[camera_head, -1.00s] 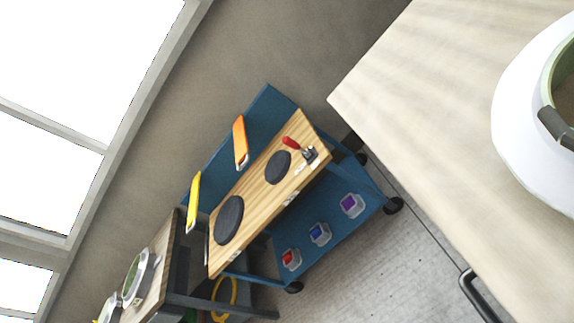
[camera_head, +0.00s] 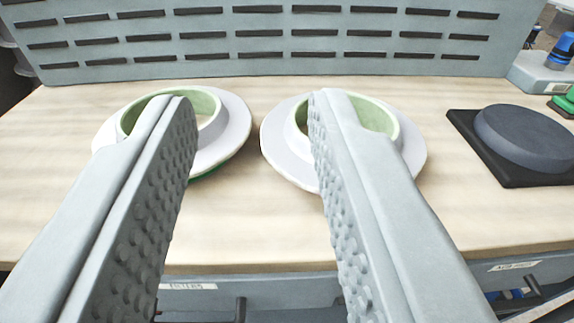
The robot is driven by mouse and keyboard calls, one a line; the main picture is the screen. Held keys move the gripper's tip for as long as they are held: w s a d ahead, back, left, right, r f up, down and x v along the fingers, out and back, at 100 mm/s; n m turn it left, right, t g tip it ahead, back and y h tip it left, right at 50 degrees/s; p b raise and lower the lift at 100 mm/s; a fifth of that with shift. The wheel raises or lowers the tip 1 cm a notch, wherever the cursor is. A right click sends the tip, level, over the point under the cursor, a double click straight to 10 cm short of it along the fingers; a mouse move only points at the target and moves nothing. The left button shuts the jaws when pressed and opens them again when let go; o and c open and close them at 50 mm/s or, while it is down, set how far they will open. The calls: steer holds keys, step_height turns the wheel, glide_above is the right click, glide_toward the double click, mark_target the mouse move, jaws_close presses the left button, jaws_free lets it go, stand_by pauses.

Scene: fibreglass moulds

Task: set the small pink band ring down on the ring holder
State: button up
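My gripper (camera_head: 251,98) is open, with its two grey, studded fingers wide apart and nothing between them. The fingertips overlap two round white flanged moulds with green inner walls on a wooden bench. I see no small pink band ring in this view. I cannot make out a ring holder for certain either. A dark round pad on a black square base (camera_head: 530,140) lies at the right of the bench; I cannot tell whether it is the holder.
The left mould (camera_head: 232,128) and right mould (camera_head: 277,150) stand side by side on the pale wooden bench top (camera_head: 240,225). A grey slotted panel (camera_head: 270,62) rises behind. A blue-capped item (camera_head: 560,50) is at the far right. Drawers are below the front edge.

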steer(key=w+d+r+m+g, duration=0.25)
steer(key=w+g, duration=0.45)
steer(key=w, duration=0.7)
steer(key=m+g+y, duration=0.1)
steer(key=m+g, duration=0.1)
steer(key=g, duration=0.7)
glide_toward(295, 109)
steer(key=shift+w+a+f, duration=0.15)
steer(key=shift+w+f, duration=0.05)
steer(key=shift+f, duration=1.3)
steer(key=shift+w+a+f, duration=0.1)
steer(key=shift+w+f, duration=0.05)
steer(key=shift+f, duration=1.4)
steer(key=shift+w+a+f, duration=0.15)
steer(key=shift+w+f, duration=0.05)
steer(key=shift+f, duration=1.3)
jaws_close()
